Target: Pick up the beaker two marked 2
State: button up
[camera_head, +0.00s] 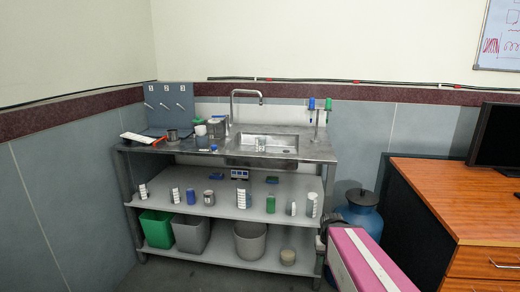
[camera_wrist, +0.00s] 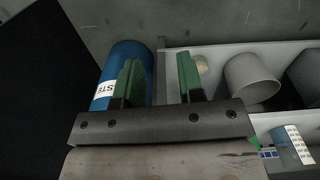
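No marking 2 can be read on any vessel, so I cannot tell which one is beaker two. On the bench, a small pale cup-like vessel (camera_head: 201,131) stands left of the sink, with a dark mug-like vessel (camera_head: 172,135) to its left. My gripper (camera_wrist: 160,78) shows in the wrist view with two green fingers spread apart and nothing between them. It points down near the blue cylinder and the right end of the shelves, away from these vessels. I cannot make out the gripper in the head view.
The steel bench (camera_head: 312,150) has a sink (camera_head: 262,146) and a tall tap. Several bottles stand on the middle shelf (camera_head: 160,208); bins, including a green bin (camera_head: 156,229), stand below. A blue cylinder (camera_head: 362,216) and wooden desk (camera_head: 450,195) are at right.

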aim_at(260, 141)
jog(key=i+j, duration=0.3)
jog(key=i, duration=0.2)
jog(key=i+j+u, duration=0.15)
jog(key=i+j, duration=0.2)
jog(key=i, duration=0.15)
